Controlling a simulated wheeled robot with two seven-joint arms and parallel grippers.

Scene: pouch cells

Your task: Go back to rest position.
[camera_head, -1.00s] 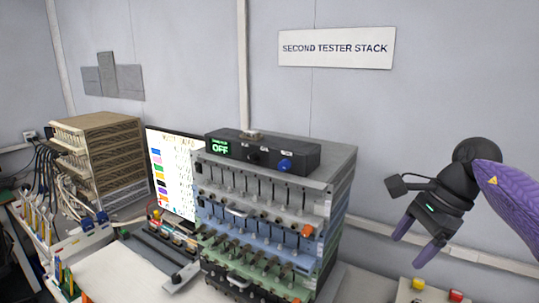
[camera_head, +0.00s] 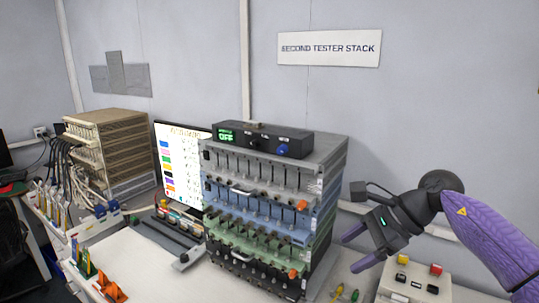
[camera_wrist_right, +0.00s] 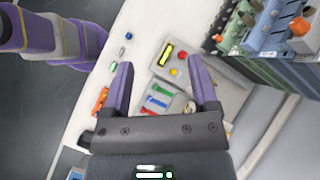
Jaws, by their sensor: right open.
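My right gripper (camera_head: 357,249) is open and empty, in the air to the right of the tester stack (camera_head: 325,190) and above the table's right part. In the right wrist view its two purple fingers (camera_wrist_right: 161,64) are spread wide with nothing between their tips. The fingers point down toward the table, over a control box and several coloured clips. My left gripper is not in either view.
A control box (camera_head: 414,292) with yellow and red buttons is below the right gripper. A display box reading OFF (camera_head: 300,147) sits atop the stack. A monitor (camera_head: 180,165), a wired brown rack (camera_head: 120,133) and coloured clips (camera_head: 108,287) are left.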

